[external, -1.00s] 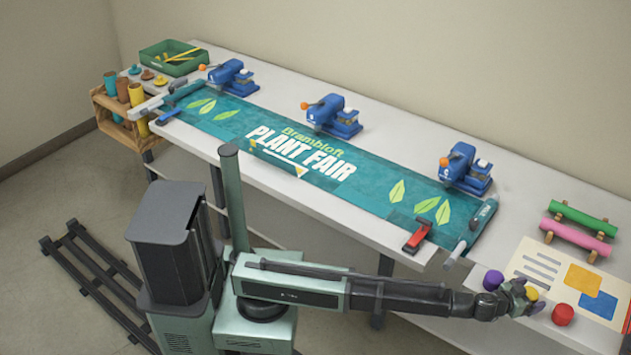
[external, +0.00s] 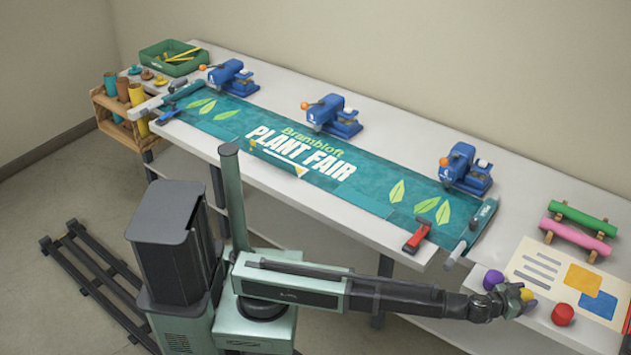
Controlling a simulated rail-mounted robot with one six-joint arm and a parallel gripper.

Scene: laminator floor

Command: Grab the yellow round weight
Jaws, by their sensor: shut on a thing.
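The yellow round weight (external: 527,294) is at the right end of the bench, between the purple round weight (external: 493,279) and the red round weight (external: 563,314). My gripper (external: 521,297) is at the yellow weight and is shut on it. The fingers hide part of it. I cannot tell whether the weight still touches the surface.
A printed sheet (external: 533,262) lies just behind the weights. Green (external: 585,218) and pink (external: 577,239) rolls rest on wooden stands beyond it. A long teal banner (external: 365,185) covers the bench middle, with a red clamp (external: 416,239) at its front edge.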

